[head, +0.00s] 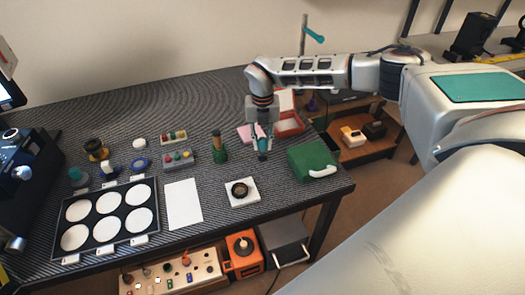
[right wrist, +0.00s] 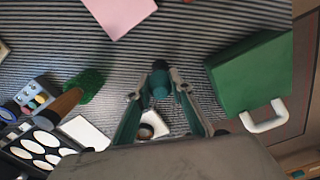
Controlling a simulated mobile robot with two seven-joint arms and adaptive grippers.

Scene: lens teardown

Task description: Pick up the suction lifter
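The suction lifter (head: 263,146) is a small upright tool with a teal body and a dark lower end. In the head view it sits at the tip of my right gripper (head: 262,138), over the striped table right of centre. In the right wrist view the lifter (right wrist: 160,82) is between the two fingertips of my right gripper (right wrist: 159,88), which close in on it from both sides. Its dark end points away from the wrist. Whether that end touches the table is hard to tell. My left gripper is not in view.
A green case (head: 312,160) with a white handle stands just right of the lifter. A pink sheet (head: 246,133) and an open red box (head: 290,123) lie behind. A green-and-brown brush (head: 218,147), a white pad with a dark ring (head: 242,192) and a white sheet (head: 183,204) are left.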

